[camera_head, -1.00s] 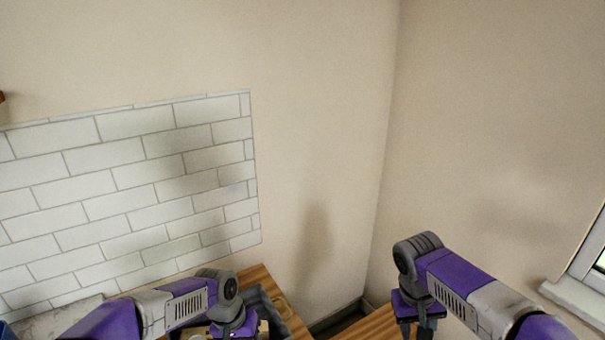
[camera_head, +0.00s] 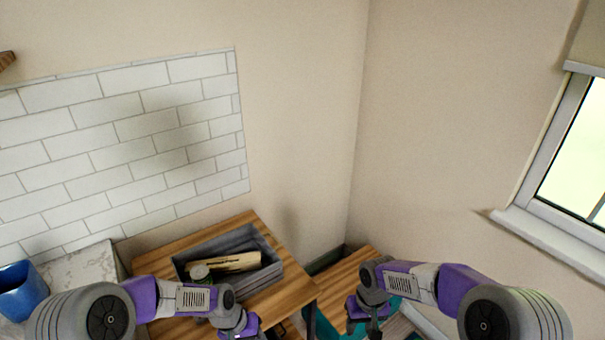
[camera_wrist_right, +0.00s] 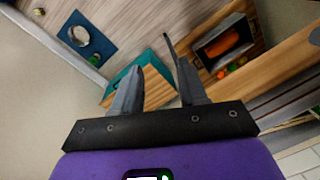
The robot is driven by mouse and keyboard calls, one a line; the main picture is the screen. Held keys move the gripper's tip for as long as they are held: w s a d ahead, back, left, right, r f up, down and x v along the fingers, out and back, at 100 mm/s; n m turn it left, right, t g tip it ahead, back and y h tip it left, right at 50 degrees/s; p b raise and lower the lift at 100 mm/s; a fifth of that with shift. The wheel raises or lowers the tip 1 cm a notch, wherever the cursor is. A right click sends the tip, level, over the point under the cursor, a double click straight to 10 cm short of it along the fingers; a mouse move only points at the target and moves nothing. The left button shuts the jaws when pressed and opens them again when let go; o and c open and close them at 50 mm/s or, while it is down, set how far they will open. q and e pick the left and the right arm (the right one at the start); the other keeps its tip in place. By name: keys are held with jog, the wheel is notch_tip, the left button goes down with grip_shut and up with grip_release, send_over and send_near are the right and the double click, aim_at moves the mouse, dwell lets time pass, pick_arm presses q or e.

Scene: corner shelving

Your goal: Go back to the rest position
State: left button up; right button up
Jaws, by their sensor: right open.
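My right gripper (camera_head: 366,326) is at the lower right of the head view, in front of a wooden shelf top. In the right wrist view its two fingers (camera_wrist_right: 155,75) stand apart with nothing between them. My left gripper (camera_head: 243,332) is at the bottom of the head view, in front of the wooden shelf unit. Its fingertips are cut off by the frame edge, so I cannot see whether it is open.
A grey bin (camera_head: 262,277) with a wooden piece and a jar stands on the left shelf unit (camera_head: 160,262). A blue mug (camera_head: 18,288) is at far left. A window (camera_head: 575,165) is at right. The right wrist view shows a dark box (camera_wrist_right: 218,28) holding an orange item.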

pick_arm(q)
jog(key=s+d+f+n, duration=0.2)
jog(key=s+d+f, duration=0.1)
jog(key=s+f, duration=1.1)
jog(key=shift+s+f+h, duration=0.15)
jog(key=shift+f+h, duration=0.15)
jog(key=shift+f, duration=0.75)
pick_arm(e)
jog(key=s+a+f+m+y, duration=0.1)
jog(key=s+a+f+m, duration=0.1)
jog(key=s+f, duration=0.6)
jog(key=s+a+f+m+y, duration=0.2)
jog(key=s+f, duration=0.6)
jog(key=f, duration=0.4)
jog(key=shift+s+a+f+t, duration=0.25)
jog(key=shift+a+f+t, duration=0.15)
jog(key=shift+a, duration=0.05)
